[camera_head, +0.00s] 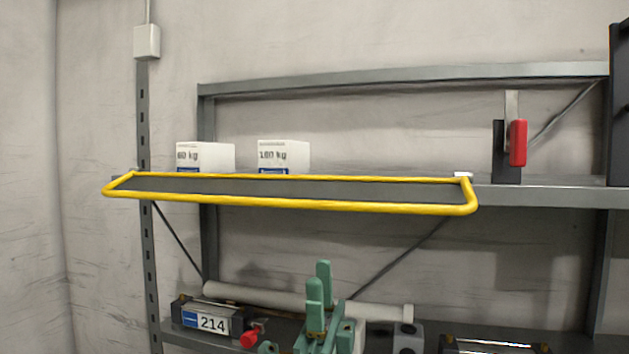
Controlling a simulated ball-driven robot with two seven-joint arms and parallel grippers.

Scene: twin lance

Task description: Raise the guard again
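The guard is a yellow tube frame (330,205) that sticks out, about level, in front of the upper shelf (550,196). Its back ends meet the shelf edge at the left and near a white fitting (462,175) at the right. My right gripper (318,282) has green fingers pointing up, at the bottom middle, below the guard and apart from it. The fingers overlap in this view, so I cannot tell how far apart they are. Small green parts (268,347) show at the bottom edge. They may belong to my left gripper, but its state is not clear.
Two white boxes (205,156) marked in kg stand on the upper shelf behind the guard. A red handle on a dark bracket (517,143) stands at the right. A pale roll (250,296) and a case marked 214 (207,319) lie on the lower shelf. The space before the guard looks clear.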

